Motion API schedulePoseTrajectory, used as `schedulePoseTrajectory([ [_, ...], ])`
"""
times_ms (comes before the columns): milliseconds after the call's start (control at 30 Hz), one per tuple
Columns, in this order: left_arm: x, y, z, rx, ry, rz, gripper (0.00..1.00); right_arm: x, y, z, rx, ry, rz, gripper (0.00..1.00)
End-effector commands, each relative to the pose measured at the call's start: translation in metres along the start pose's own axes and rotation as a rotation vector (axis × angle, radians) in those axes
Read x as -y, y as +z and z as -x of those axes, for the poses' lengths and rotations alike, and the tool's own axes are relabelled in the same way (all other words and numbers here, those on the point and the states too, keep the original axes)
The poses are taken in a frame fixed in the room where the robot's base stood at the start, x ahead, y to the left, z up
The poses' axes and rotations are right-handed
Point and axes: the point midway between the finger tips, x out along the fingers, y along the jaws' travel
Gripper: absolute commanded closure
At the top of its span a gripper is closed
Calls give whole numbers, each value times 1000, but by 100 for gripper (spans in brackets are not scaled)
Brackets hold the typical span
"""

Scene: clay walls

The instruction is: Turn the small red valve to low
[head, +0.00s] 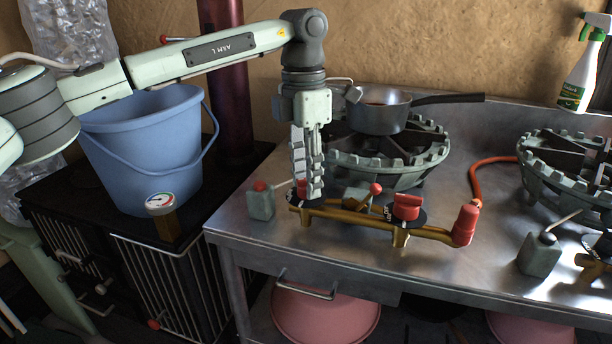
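A brass gas pipe (352,218) runs along the front of the steel counter. At its left end a red valve (303,184) sits on a dark dial, mostly hidden behind my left gripper (309,191). A second red valve (406,206) stands on a dark dial farther right on the pipe, turned partly toward me and in clear view. My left gripper points straight down at the left valve, its fingers close together. I cannot tell whether they are touching or gripping the valve. The dial marks are too small to read. My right gripper is not in view.
A large burner (385,160) with a saucepan (381,112) stands behind the pipe. A red fitting (465,224) and orange hose (474,175) are at the right. A red-tipped grey igniter box (260,202) is left of my gripper. A blue bucket (145,150) stands farther left.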

Motion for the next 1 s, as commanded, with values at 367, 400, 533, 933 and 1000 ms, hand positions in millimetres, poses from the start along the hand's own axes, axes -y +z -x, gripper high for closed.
schedulePoseTrajectory([
  [367,0,0,0,-1,-1,0,53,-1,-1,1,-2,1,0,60],
  [400,0,0,2,-1,0,0,53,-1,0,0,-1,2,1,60],
  [533,0,0,18,2,2,1,53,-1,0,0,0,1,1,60],
  [933,0,1,98,1,0,0,53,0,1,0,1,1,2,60],
  [1000,0,0,108,1,1,0,53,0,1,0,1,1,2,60],
])
